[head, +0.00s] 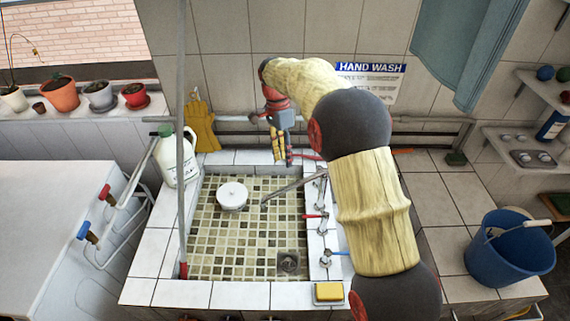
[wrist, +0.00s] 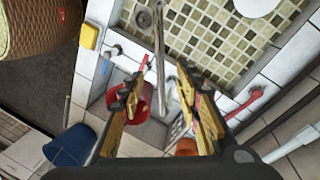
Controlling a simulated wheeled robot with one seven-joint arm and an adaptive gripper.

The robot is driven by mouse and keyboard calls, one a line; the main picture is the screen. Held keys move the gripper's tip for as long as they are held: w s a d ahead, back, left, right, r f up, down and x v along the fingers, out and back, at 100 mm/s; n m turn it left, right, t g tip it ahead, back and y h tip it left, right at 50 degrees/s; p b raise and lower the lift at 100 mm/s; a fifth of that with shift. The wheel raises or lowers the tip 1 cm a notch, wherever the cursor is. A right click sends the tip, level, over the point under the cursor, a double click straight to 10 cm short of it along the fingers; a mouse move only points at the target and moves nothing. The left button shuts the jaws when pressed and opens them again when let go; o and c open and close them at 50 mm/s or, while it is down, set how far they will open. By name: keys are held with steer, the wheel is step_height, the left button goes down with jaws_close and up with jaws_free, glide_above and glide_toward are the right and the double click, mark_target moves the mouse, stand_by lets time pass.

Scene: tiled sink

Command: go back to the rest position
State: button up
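My gripper (head: 283,163) hangs in the air over the back part of the tiled sink (head: 225,257), pointing down, with the wall behind it. In the wrist view my gripper (wrist: 160,70) shows its two yellow-and-black fingers apart, with nothing held between them. A red container (wrist: 143,102) shows in the gap, lower down and beyond the fingers. My arm reaches up from the lower right and bends over the taps toward the wall.
A white round lid-like object (head: 232,195) lies in the sink. A grey spout (head: 290,187) crosses its right part. A white jug (head: 178,158) stands at the back left. A yellow sponge (head: 328,291) and blue bucket (head: 508,250) are at the right. A thin vertical pole (head: 181,120) stands left.

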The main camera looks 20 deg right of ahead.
steer(key=shift+r, duration=0.15)
stand_by(0.4)
steer(key=s+f+n, duration=0.1)
steer(key=n, duration=0.1)
steer(key=s+f+n, duration=0.1)
steer(key=n, duration=0.1)
steer(key=s+f+n, duration=0.1)
steer(key=n, duration=0.2)
steer(key=shift+s+f, duration=0.3)
steer(key=shift+f, duration=0.05)
steer(key=s+r+n+t+b, duration=0.2)
steer(key=s+b, duration=0.1)
steer(key=s, duration=0.7)
steer(key=s+d+r+n+t+b, duration=0.1)
steer(key=s+r+n+t+b, duration=0.1)
steer(key=s, duration=0.9)
steer(key=s+r+n+t+b, duration=0.2)
steer(key=s+n+t+b, duration=0.1)
steer(key=s, duration=0.8)
steer(key=shift+s+d+r+n+t+y+b, duration=0.3)
steer(key=shift+n+t+b, duration=0.15)
steer(key=shift+b, duration=0.2)
